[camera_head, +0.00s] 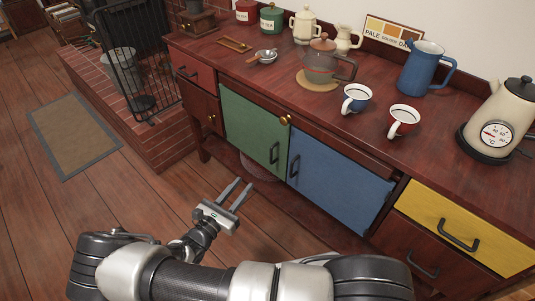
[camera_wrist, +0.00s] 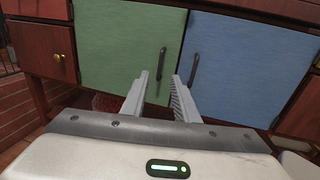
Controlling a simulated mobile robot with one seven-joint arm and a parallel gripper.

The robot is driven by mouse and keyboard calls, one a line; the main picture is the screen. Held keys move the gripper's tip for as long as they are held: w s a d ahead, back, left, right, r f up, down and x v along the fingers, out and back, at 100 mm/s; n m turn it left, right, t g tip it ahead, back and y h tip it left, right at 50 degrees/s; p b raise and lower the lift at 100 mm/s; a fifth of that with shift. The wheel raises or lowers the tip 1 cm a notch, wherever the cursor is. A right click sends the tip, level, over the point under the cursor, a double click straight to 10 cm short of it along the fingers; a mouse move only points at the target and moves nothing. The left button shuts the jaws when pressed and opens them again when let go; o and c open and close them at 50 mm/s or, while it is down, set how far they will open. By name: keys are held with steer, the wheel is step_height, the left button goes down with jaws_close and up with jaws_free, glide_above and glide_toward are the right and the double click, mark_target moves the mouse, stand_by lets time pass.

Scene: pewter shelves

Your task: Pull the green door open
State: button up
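The green door (camera_head: 254,127) is shut in the front of the wooden sideboard, left of the blue door (camera_head: 334,181). Its dark vertical handle (camera_head: 274,153) is near its right edge. In the wrist view the green door (camera_wrist: 120,50) fills the upper middle, and its handle (camera_wrist: 161,63) shows above the gap between my fingers. My gripper (camera_head: 239,193) is open and empty, in front of the sideboard and below the handle, apart from it. In the wrist view both fingers (camera_wrist: 167,82) point toward the doors.
The blue door's handle (camera_head: 295,165) is close beside the green door's handle. A brass knob (camera_head: 285,120) sits above the doors. Cups, a kettle (camera_head: 499,120) and a blue jug (camera_head: 425,69) stand on the top. A brick hearth (camera_head: 150,145) is at left. Floor in front is clear.

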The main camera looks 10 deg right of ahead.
steer(key=b+x, duration=0.2)
steer(key=x, duration=1.4)
steer(key=shift+d, duration=0.4)
steer(key=shift+w, duration=0.15)
jaws_close()
